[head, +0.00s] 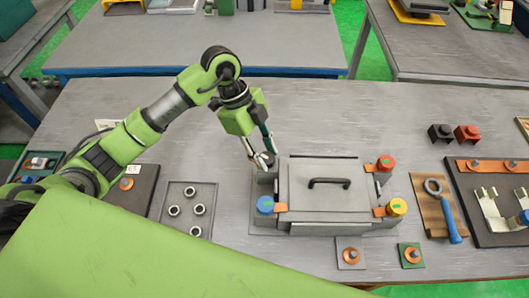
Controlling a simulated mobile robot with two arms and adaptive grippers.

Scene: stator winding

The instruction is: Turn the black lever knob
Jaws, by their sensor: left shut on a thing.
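A grey box-like station (330,205) with a lid and a black handle (329,183) stands at the middle of the table. My left gripper (261,153) points down at the station's back left corner. My right gripper is not in view.
A tray with several rings (188,229) lies left. A blue-handled tool (449,226) and a black and a red block (467,134) lie right. The back of the table is mostly clear.

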